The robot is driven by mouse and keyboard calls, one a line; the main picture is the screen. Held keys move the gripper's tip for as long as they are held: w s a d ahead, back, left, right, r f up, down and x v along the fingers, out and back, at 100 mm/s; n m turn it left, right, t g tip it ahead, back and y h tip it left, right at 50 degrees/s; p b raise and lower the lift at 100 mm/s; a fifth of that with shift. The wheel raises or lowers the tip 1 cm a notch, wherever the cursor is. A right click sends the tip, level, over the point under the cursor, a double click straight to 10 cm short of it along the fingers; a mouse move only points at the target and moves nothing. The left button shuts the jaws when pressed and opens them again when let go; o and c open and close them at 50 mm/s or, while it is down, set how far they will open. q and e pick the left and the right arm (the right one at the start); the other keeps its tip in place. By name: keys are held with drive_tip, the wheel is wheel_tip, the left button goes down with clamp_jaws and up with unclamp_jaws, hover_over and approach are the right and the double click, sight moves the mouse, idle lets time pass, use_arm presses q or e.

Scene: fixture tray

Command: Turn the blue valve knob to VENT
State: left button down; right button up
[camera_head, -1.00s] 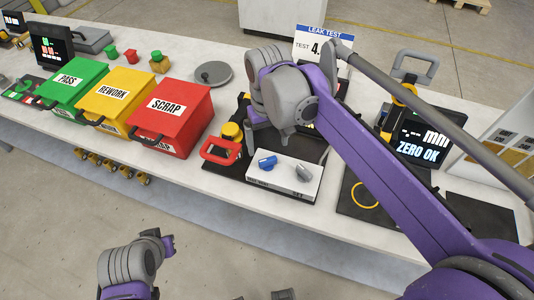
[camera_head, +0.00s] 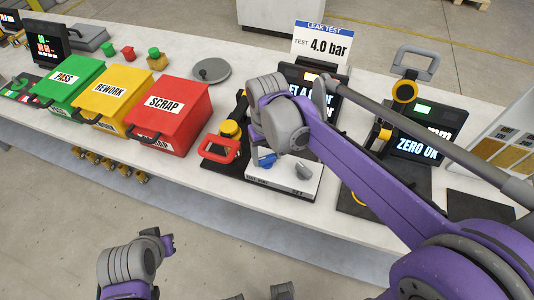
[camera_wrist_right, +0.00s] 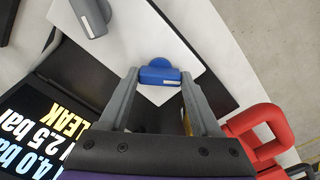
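The blue valve knob (camera_head: 267,160) is on the left of a white panel block (camera_head: 287,184), partly covered by my right wrist in the head view. In the right wrist view the blue knob (camera_wrist_right: 159,76) lies between the tips of my right gripper (camera_wrist_right: 159,80). Its fingers are apart, one on each side, with narrow gaps; I cannot tell their height against the knob. A grey knob (camera_head: 303,171) sits to its right in the head view. No VENT marking is readable. My left arm shows low at the left, but no left fingers can be made out.
A red handle (camera_head: 220,150) stands close left of the panel. Behind is a screen (camera_head: 325,92) under a leak test sign (camera_head: 322,42). Red (camera_head: 170,115), yellow (camera_head: 115,97) and green (camera_head: 68,83) bins stand left. A ZERO OK display (camera_head: 425,135) stands right.

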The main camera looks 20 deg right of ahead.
drive_tip(key=c, duration=0.8)
drive_tip(key=n, duration=0.4)
drive_tip(key=shift+n, duration=0.4)
drive_tip(key=n, duration=0.5)
drive_tip(key=o, duration=1.4)
